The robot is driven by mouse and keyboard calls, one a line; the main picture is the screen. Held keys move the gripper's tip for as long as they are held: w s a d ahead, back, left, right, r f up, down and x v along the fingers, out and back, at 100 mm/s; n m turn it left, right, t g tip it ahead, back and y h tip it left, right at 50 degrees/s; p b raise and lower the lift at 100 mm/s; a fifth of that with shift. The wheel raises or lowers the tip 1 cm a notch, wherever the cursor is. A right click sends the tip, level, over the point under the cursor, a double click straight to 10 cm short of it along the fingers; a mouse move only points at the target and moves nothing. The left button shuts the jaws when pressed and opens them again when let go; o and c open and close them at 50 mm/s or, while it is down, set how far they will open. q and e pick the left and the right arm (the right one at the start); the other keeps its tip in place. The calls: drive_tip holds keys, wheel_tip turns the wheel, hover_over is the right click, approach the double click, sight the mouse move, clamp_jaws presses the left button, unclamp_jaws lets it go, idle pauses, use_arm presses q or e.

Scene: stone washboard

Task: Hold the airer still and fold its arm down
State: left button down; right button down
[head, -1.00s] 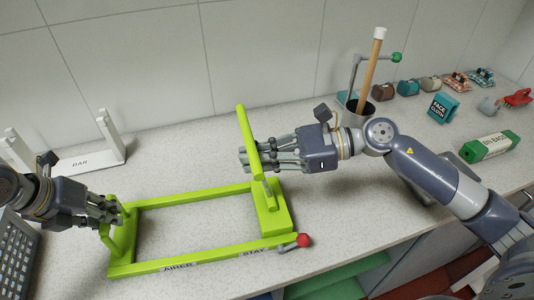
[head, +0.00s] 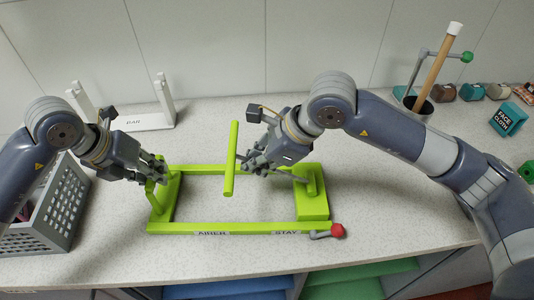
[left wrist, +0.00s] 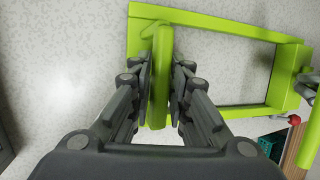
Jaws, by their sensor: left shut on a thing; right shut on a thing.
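The lime-green airer (head: 250,228) lies on the counter as a rectangular frame labelled AIRER and STAY. My left gripper (head: 156,172) is shut on the short green post at its left end. The left wrist view shows the post (left wrist: 160,75) between the fingers. The airer's arm has a green crossbar (head: 232,160), now over the middle of the frame and left of its block (head: 314,195). My right gripper (head: 252,166) is shut on the arm beside the crossbar; its fingers hide the exact contact. A red-knobbed lever (head: 337,230) sticks out at the front right corner.
A grey perforated basket (head: 50,215) stands close to the left arm. A white rack labelled BAR (head: 135,122) is behind. A cup with a wooden rod (head: 417,107) and a FACE CLOTH box (head: 507,119) are at back right. The counter in front of the airer is clear.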

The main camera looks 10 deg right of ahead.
use_arm(q)
drive_tip(key=shift+s+f, duration=0.15)
drive_tip(key=shift+f, duration=0.2)
use_arm(e)
drive_tip(key=shift+a+f+h, duration=0.2)
drive_tip(key=shift+a+f, duration=0.05)
drive_tip(key=shift+f, duration=0.55)
drive_tip(key=shift+a+f+h, duration=0.2)
drive_tip(key=shift+f, duration=0.55)
use_arm(q)
drive_tip(key=shift+a, duration=0.1)
use_arm(e)
drive_tip(key=c, duration=1.8)
unclamp_jaws()
drive_tip(key=shift+o, duration=0.2)
drive_tip(key=shift+r, duration=0.1)
drive_tip(key=v, duration=1.2)
drive_tip(key=shift+r, duration=0.1)
